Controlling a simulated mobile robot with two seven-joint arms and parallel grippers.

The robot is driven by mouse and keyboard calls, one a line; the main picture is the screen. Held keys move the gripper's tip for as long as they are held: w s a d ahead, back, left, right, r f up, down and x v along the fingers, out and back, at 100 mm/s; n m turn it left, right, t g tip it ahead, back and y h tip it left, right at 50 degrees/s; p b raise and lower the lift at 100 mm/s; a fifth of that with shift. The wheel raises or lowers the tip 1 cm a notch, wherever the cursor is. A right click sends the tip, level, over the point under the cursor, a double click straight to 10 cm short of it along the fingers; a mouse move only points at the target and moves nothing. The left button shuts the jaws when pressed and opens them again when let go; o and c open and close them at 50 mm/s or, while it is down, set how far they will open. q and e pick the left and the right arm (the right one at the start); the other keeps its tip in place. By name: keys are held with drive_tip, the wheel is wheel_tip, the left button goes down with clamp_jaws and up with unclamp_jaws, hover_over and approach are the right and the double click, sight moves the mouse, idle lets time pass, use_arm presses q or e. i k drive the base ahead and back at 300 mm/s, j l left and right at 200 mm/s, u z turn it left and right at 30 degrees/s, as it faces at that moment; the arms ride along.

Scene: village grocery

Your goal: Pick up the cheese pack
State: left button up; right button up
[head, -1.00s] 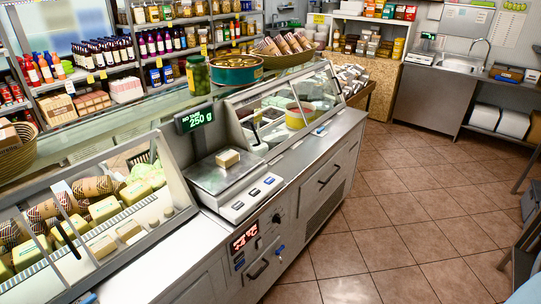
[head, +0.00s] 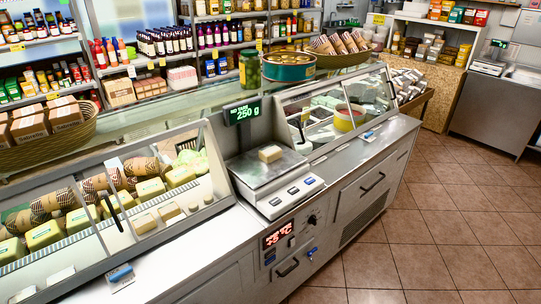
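A small pale yellow block, which looks like the cheese pack (head: 270,153), lies on the steel pan of the counter scale (head: 262,170). The scale display (head: 242,112) behind it reads 250 g. Similar yellow blocks (head: 150,189) and smaller pale pieces (head: 170,210) lie inside the glass display case at the left. Neither of my grippers shows in the head view.
The counter (head: 200,245) runs from the lower left to the upper right, with glass cases on both sides of the scale. A green jar (head: 250,68), a round tin (head: 288,66) and baskets stand on the ledge behind. Tiled floor (head: 440,220) at the right is clear.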

sight(272, 153)
drive_tip(key=i+l+u, duration=0.1)
drive_tip(key=u, duration=1.1)
drive_tip(key=l+u, duration=0.85)
drive_tip(key=l, duration=0.2)
drive_tip(key=l+u, duration=0.1)
drive_tip(key=l, duration=0.25)
drive_tip(key=k+l+u, duration=0.1)
drive_tip(key=l, duration=0.25)
drive_tip(key=k+l+u, duration=0.1)
drive_tip(key=l, duration=0.25)
